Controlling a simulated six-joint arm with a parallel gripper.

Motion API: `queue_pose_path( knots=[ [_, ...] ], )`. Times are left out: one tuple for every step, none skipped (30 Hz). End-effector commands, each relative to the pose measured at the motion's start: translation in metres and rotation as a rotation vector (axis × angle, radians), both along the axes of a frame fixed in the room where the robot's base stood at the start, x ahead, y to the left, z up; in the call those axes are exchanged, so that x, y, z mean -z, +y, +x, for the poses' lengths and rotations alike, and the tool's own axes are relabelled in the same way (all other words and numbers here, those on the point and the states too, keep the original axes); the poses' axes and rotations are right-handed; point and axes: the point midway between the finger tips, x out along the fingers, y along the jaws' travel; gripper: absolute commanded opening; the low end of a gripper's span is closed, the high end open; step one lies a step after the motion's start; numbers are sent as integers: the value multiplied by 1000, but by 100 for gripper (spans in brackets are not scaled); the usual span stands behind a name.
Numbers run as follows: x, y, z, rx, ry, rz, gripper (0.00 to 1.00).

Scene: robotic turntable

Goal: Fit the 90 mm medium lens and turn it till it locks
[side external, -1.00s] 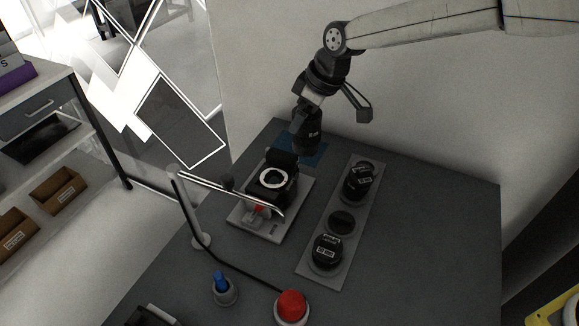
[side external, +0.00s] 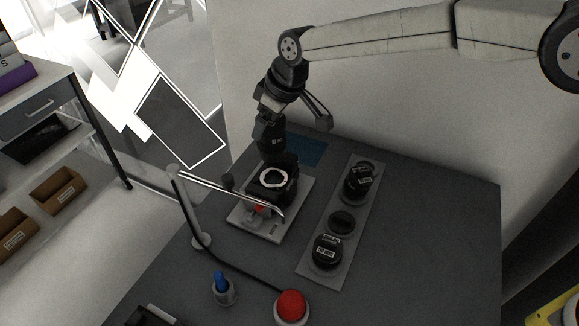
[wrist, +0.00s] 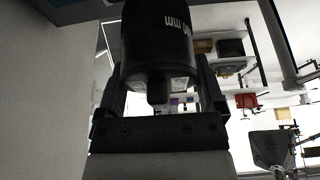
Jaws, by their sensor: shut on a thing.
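My gripper (side external: 269,117) is shut on a black lens (side external: 270,140), held near upright behind the camera body in the side view. The lens also fills the upper middle of the wrist view (wrist: 158,45), between the two fingers, with "mm" lettering on its barrel. The black camera body (side external: 291,188) sits on a grey plate (side external: 293,219), its pale ring mount (side external: 265,180) facing up and open.
A grey lens rack (side external: 311,271) at right holds two lenses (side external: 358,182) (side external: 327,250) and an empty-looking middle place (side external: 341,222). A thin bent rod (side external: 203,233) and arm stand left of the camera. A red button (side external: 291,306) and blue-topped holder (side external: 223,287) are in front. A blue mat (side external: 312,152) lies behind.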

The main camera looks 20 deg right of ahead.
Motion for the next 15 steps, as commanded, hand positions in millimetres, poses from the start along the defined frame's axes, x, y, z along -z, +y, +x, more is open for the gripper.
queue_pose_path(
  knots=[
    [-1, 0, 0, 0, -3, 1, 0],
    [0, 0, 1, 0, -3, 1, 0],
    [1, 0, 1, 0, -3, 1, 0],
    [2, 0, 1, 0, -3, 1, 0],
    [3, 0, 1, 0, -3, 1, 0],
    [4, 0, 1, 0, -2, 2, 0],
    [5, 0, 1, 0, -2, 2, 0],
    [6, 0, 1, 0, -1, 1, 0],
    [8, 0, 0, 0, -1, 1, 0],
    [9, 0, 1, 0, -1, 1, 0],
    [11, 0, 0, 0, -1, 1, 0],
    [13, 0, 1, 0, -1, 1, 0],
    [15, 0, 0, 0, -1, 1, 0],
    [16, 0, 1, 0, -1, 1, 0],
    [19, 0, 0, 0, -1, 1, 0]
  ],
)
